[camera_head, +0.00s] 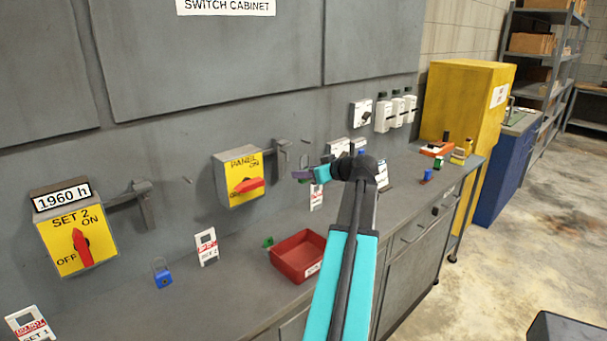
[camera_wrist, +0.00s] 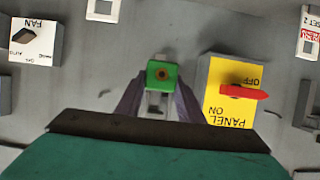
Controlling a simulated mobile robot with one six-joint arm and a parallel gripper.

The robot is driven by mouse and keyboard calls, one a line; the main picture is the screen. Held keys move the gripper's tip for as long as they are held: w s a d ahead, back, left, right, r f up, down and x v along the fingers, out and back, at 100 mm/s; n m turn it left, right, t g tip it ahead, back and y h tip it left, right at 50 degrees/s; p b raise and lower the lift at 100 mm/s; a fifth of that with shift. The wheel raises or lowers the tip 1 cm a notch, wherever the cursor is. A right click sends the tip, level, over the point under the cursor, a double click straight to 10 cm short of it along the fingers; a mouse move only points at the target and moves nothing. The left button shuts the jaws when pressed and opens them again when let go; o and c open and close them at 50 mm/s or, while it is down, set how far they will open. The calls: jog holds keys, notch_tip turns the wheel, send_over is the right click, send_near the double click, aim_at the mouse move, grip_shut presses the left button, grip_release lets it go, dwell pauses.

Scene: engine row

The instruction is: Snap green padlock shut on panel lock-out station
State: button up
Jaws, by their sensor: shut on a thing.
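My gripper (camera_head: 302,173) is in front of the grey cabinet wall, just right of the yellow PANEL switch box (camera_head: 240,178). In the wrist view my gripper (camera_wrist: 158,98) is shut on the green padlock (camera_wrist: 161,74), with its face toward the camera. The PANEL box (camera_wrist: 234,92) stands beside it there, and its red handle (camera_wrist: 244,92) lies level. A grey bracket (camera_head: 281,150) projects from the wall right of the box, close to my gripper. I cannot tell whether the shackle passes through anything or is closed. In the head view the held padlock is not clearly visible.
A red tray (camera_head: 297,257) and a small green object (camera_head: 268,242) are on the worktop below. The SET 2 switch box (camera_head: 75,235) is far left. A FAN box (camera_wrist: 37,40) shows in the wrist view.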

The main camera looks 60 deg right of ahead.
aim_at(288, 157)
jog(key=shift+s+b, duration=0.15)
jog(key=shift+b, duration=0.2)
jog(key=shift+w+d, duration=0.1)
jog(key=shift+w, duration=0.35)
jog(key=shift+w+d+f+b, duration=0.1)
jog(key=shift+w+d+b, duration=0.45)
jog(key=shift+w, duration=1)
jog(key=shift+w+d+b, duration=0.45)
jog(key=shift+w+b, duration=0.25)
jog(key=shift+w, duration=0.9)
jog(key=shift+w+d+f+b, duration=0.1)
jog(key=shift+w+d+b, duration=0.45)
jog(key=shift+w, duration=1)
jog(key=shift+w+f+b, duration=0.1)
jog(key=shift+w+b, duration=0.05)
jog(key=shift+b, duration=0.25)
jog(key=shift+r+p, duration=0.3)
jog(key=shift+r, duration=1.05)
dwell(0.3)
jog(key=shift+f, duration=0.25)
